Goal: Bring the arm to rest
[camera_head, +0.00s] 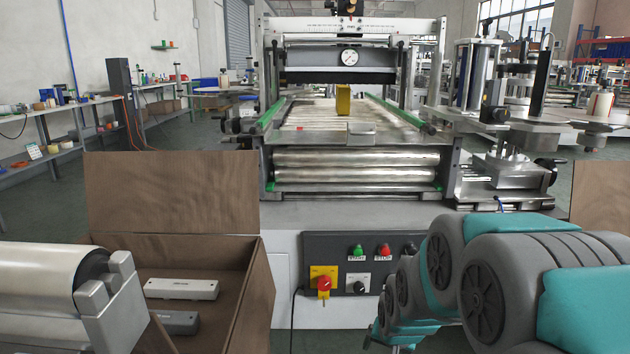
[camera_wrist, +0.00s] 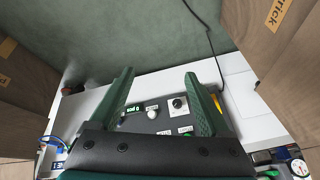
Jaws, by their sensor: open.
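My arm shows at the lower right of the head view as grey and teal links, folded in front of the machine. The head view does not show my fingertips. In the wrist view my gripper (camera_wrist: 158,92) has two green fingers spread apart, with nothing between them. Beyond the fingers the wrist view shows the machine's dark control panel (camera_wrist: 158,118) and the grey-green floor (camera_wrist: 130,30).
The labelling machine (camera_head: 355,172) stands ahead, with a yellow piece (camera_head: 343,100) on its rollers. Its control panel (camera_head: 340,245) is below. An open brown box (camera_head: 265,290) at lower left holds grey pieces (camera_head: 181,289). A metal roller (camera_head: 50,280) is at the left.

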